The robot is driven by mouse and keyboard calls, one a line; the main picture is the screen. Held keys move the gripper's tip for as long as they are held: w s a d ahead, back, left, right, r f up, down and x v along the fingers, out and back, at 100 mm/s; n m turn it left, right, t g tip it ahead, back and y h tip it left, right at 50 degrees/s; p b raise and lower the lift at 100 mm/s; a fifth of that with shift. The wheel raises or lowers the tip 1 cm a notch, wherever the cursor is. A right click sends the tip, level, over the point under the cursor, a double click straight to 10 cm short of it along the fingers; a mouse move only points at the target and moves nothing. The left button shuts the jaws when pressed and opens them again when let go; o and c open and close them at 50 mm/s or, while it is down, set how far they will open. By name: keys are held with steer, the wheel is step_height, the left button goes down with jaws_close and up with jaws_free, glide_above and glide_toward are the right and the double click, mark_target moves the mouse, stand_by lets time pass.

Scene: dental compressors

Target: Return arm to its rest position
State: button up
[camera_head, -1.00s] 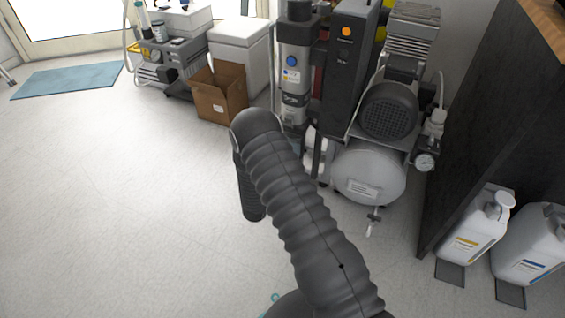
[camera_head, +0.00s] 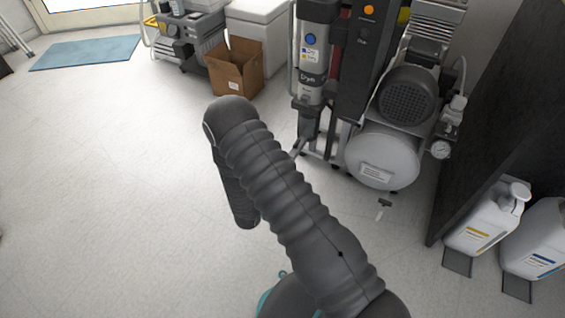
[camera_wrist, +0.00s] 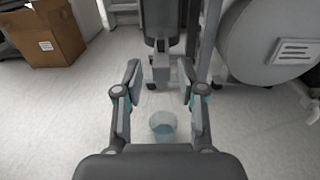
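My arm, in a ribbed dark sleeve, crosses the middle of the head view; my gripper is hidden behind it there. In the wrist view my gripper (camera_wrist: 160,98) is open, its two fingers wide apart. A small clear cup with bluish contents (camera_wrist: 163,127) shows between the fingers, apart from both, and seems to stand on the floor. Beyond the fingertips is the lower end of the grey filter column (camera_wrist: 162,65); the column also shows in the head view (camera_head: 313,65).
The compressor with its white tank (camera_head: 383,158) stands right of the column. A cardboard box (camera_head: 236,68) is to the left. White jugs (camera_head: 487,218) stand at right by a dark panel (camera_head: 495,130). The floor at left is open, with a blue mat (camera_head: 85,52) far back.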

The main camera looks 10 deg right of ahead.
stand_by(0.3)
steer(key=s+d+f+m+g+h, duration=0.2)
steer(key=s+d+m+g+h, duration=0.15)
steer(key=s+d+g, duration=0.4)
steer(key=s+d+r+m+g, duration=0.2)
steer(key=s+r+m+g, duration=0.6)
steer(key=s+r+m, duration=0.15)
steer(key=s+a+r+m+t+y+p, duration=0.1)
steer(key=s+r+m+y, duration=0.3)
steer(key=r, duration=0.7)
steer(key=s+r+m+t+y+p, duration=0.2)
steer(key=s+r+m+y, duration=0.3)
steer(key=r, duration=0.6)
steer(key=s+a+r+m+t+y+p, duration=0.1)
steer(key=s+r+m+t+y, duration=0.2)
steer(key=r, duration=0.9)
steer(key=s+m+y, duration=0.2)
steer(key=m, duration=0.2)
steer(key=shift+a+p, duration=0.35)
steer(key=shift+p, duration=0.05)
